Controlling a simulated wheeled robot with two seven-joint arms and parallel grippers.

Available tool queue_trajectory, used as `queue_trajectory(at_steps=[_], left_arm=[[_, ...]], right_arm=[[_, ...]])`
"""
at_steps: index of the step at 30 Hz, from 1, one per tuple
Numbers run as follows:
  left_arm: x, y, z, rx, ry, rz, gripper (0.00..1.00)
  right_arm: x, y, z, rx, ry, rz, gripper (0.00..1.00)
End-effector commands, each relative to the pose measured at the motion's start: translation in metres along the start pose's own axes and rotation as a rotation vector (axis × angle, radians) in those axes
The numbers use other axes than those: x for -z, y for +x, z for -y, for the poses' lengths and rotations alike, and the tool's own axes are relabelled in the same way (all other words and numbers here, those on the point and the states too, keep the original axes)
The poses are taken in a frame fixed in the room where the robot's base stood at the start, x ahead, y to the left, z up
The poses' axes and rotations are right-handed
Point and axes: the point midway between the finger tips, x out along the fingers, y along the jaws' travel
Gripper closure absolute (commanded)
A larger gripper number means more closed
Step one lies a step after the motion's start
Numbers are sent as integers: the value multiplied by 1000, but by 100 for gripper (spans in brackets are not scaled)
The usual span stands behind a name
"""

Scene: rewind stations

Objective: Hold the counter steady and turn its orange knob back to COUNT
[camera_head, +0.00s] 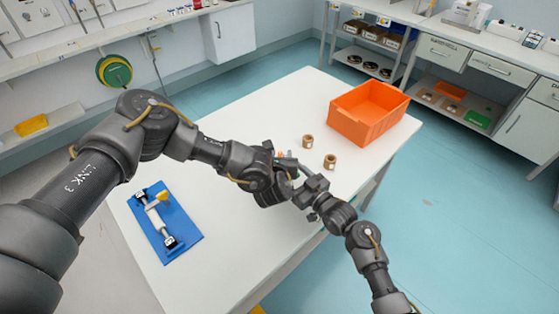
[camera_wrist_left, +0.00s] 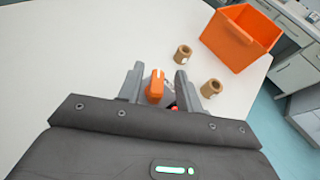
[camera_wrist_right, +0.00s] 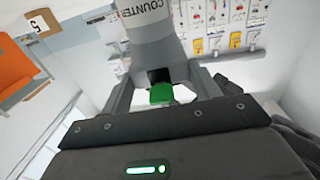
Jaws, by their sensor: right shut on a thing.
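The counter is a grey body with "COUNTER" lettering (camera_wrist_right: 150,38) and a green part (camera_wrist_right: 160,93) in the right wrist view. My right gripper (camera_wrist_right: 161,85) is shut on this body, one finger on each side. The orange knob (camera_wrist_left: 155,87) shows in the left wrist view between the fingers of my left gripper (camera_wrist_left: 156,82). Those fingers are open, with a gap on both sides of the knob.
On the white table (camera_head: 255,110) stand an orange bin (camera_head: 368,110) and two brown rolls (camera_head: 307,141) (camera_head: 330,161), close beyond the grippers. A blue board with a crank device (camera_head: 180,240) lies at the left. The table's middle left is clear.

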Motion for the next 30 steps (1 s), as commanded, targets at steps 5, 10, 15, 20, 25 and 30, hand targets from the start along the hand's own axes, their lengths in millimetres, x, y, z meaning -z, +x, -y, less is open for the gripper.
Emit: queue_trajectory(at_steps=[5, 10, 15, 20, 25, 30], left_arm=[[2, -28, 0, 2, -4, -6, 65], [3, -64, 0, 2, -7, -6, 65], [1, -91, 0, 2, -6, -3, 65], [1, -109, 1, 2, -2, -1, 65], [-1, -116, 0, 0, -1, 2, 65], [-1, -116, 0, 1, -1, 3, 65]], right_arm=[[-3, -1, 0, -1, 1, 6, 66], [-3, -1, 0, -1, 1, 6, 66], [-3, -1, 0, -1, 1, 6, 66], [-2, -1, -1, -2, 1, 6, 66], [-2, -1, -1, -2, 1, 6, 66], [-2, -1, -1, -2, 0, 5, 66]])
